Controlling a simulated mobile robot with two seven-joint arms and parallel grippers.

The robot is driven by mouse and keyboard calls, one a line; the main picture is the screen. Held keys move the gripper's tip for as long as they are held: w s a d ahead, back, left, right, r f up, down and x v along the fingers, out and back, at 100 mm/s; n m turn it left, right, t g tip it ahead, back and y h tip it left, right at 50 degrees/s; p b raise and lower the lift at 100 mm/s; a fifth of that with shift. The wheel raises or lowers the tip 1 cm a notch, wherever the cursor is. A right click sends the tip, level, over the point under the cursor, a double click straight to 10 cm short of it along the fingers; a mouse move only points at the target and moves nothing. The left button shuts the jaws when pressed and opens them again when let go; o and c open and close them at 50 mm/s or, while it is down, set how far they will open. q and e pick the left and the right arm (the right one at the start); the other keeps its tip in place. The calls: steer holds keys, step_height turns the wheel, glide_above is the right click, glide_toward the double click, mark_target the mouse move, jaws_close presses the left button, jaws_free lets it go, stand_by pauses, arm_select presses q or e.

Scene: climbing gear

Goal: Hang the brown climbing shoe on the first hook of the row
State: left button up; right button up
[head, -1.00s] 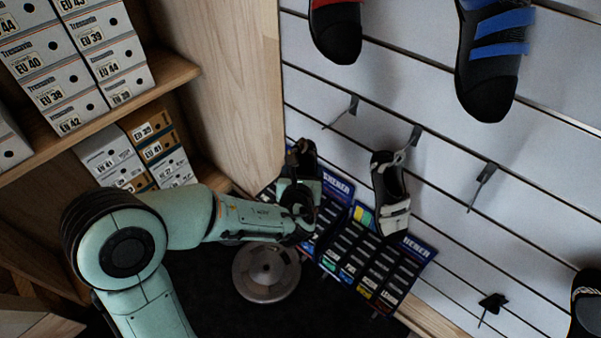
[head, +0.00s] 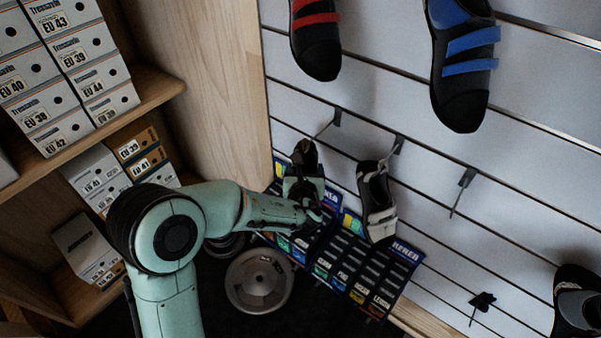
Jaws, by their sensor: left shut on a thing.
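The brown climbing shoe (head: 305,156) looks dark here and hangs toe-up or heel-up, I cannot tell which, above my left gripper (head: 306,190). The gripper is shut on its lower part and hides much of it. The first hook (head: 331,122) of the row is bare, on the slatted wall just above and right of the shoe. The shoe's top is close to the hook's tip; I cannot tell whether they touch. My right gripper is not in view.
A black and white shoe (head: 376,205) hangs on the second hook (head: 397,146). The third hook (head: 464,189) is empty. Shoes with red (head: 316,40) and blue straps (head: 463,62) hang above. A display board (head: 362,272) stands below, and shelves of shoeboxes (head: 66,70) are left.

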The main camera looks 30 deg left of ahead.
arm_select(q)
steer(key=shift+w+d+p, duration=0.2)
steer(key=shift+w+p, duration=1.15)
steer(key=shift+w, duration=1.25)
steer(key=shift+w+f+b, duration=0.7)
steer(key=shift+b, duration=0.05)
steer(key=o, duration=1.2)
steer(key=shift+d, duration=0.1)
